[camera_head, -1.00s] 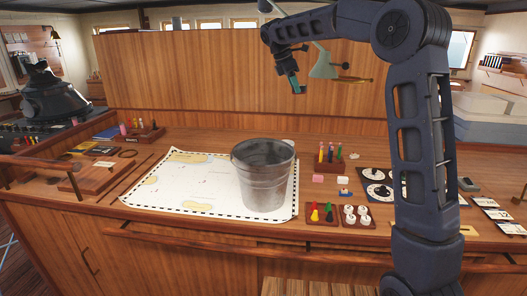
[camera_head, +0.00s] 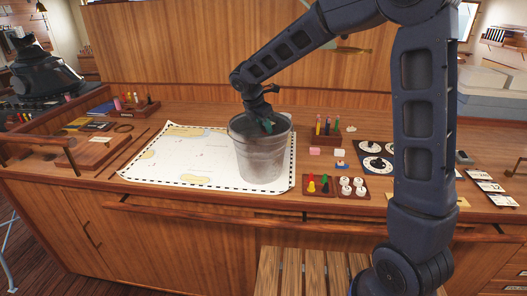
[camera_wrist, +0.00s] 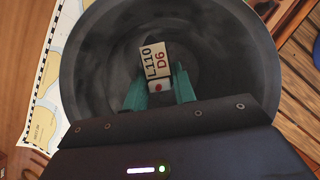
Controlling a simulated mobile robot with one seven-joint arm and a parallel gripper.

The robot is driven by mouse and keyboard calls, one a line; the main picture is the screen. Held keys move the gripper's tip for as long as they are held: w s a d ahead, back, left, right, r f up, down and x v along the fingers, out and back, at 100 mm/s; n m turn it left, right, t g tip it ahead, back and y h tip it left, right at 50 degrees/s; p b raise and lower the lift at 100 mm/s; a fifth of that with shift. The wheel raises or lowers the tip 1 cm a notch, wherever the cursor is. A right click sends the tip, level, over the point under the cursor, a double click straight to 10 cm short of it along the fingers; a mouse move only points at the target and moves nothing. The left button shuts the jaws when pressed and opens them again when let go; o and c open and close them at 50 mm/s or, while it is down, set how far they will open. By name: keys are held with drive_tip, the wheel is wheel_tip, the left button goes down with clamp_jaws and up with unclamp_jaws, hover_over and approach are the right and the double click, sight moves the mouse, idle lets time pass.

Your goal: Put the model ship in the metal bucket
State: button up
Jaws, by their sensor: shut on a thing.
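The metal bucket (camera_head: 261,165) stands upright on the chart on the desk. My gripper (camera_head: 267,127) reaches down into its mouth from above. In the wrist view, the teal fingers of my gripper (camera_wrist: 160,90) are shut on a white tag (camera_wrist: 154,61) marked "L110 D6", inside the rim of the bucket (camera_wrist: 75,95). The bucket's floor shows dark grey beyond it. A small blue-and-white thing (camera_head: 342,166) on the desk right of the bucket may be the model ship; it is too small to be sure.
The chart (camera_head: 185,165) lies under and left of the bucket. Right of it are a pen rack (camera_head: 324,138), a pink block (camera_head: 314,151), a tray of coloured pegs (camera_head: 319,185) and a tray of white pieces (camera_head: 353,187). A wooden panel (camera_head: 190,55) rises behind the desk.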

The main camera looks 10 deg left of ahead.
wheel_tip(320, 180, down, 16)
drive_tip(key=shift+f, duration=0.15)
idle(0.5)
drive_tip(key=shift+f, duration=0.15)
drive_tip(key=o, duration=0.9)
drive_tip(key=shift+o, duration=0.2)
drive_tip(key=v, duration=1.2)
drive_tip(key=shift+r, duration=0.2)
